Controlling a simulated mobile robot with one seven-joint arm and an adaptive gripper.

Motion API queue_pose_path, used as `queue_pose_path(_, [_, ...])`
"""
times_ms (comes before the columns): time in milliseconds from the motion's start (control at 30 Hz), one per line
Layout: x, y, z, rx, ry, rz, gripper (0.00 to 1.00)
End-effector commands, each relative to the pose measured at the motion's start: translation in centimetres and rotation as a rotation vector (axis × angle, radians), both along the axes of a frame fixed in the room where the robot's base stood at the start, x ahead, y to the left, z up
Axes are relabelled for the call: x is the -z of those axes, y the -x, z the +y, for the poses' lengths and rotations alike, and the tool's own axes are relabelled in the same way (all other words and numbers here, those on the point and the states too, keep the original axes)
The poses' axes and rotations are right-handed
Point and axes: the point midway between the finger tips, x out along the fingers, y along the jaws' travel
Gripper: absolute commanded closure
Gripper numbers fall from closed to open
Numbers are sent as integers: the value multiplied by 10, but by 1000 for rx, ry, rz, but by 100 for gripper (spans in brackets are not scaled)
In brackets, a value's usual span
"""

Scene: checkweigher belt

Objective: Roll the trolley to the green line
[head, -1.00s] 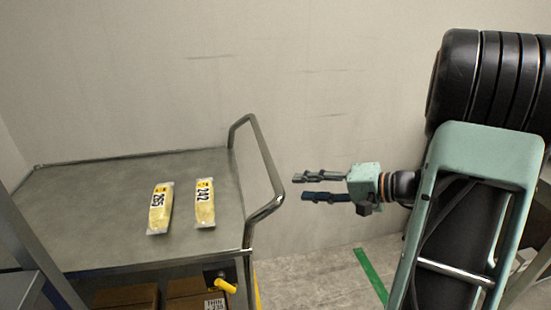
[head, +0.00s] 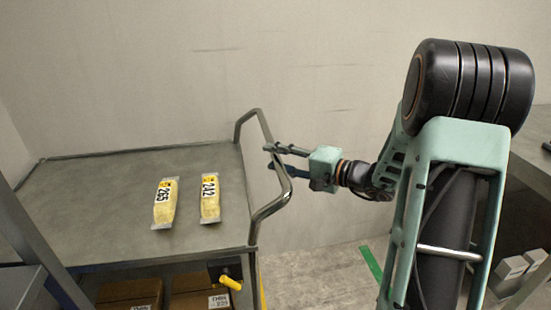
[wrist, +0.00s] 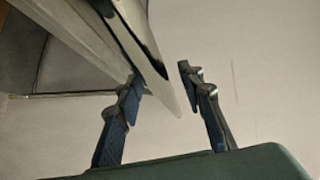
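The grey metal trolley (head: 90,205) stands at the left in the head view. Its bent tube handle (head: 268,212) sticks out on its right side. My gripper (head: 269,157) is at the far part of the handle, fingers apart. In the wrist view the shiny handle bar (wrist: 130,38) runs down between the open fingers (wrist: 160,75), closer to the left one; I cannot tell if it touches. The green line (head: 371,262) lies on the floor right of the trolley, partly hidden behind my arm.
Two yellow packs, labelled 265 (head: 165,203) and 242 (head: 210,198), lie on the trolley top. A yellow lever (head: 230,283) sits below its right edge, by cardboard boxes (head: 130,294). A wall is behind. A dark table (head: 535,160) stands at the right.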

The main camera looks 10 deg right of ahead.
Motion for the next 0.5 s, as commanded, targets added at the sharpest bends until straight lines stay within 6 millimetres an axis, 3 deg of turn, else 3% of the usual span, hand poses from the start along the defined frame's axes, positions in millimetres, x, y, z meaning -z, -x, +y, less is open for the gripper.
queue_pose_path(333, [1, -3, 3, 0, 1, 1, 66])
queue_pose_path(500, [0, -3, 3, 0, 0, 0, 85])
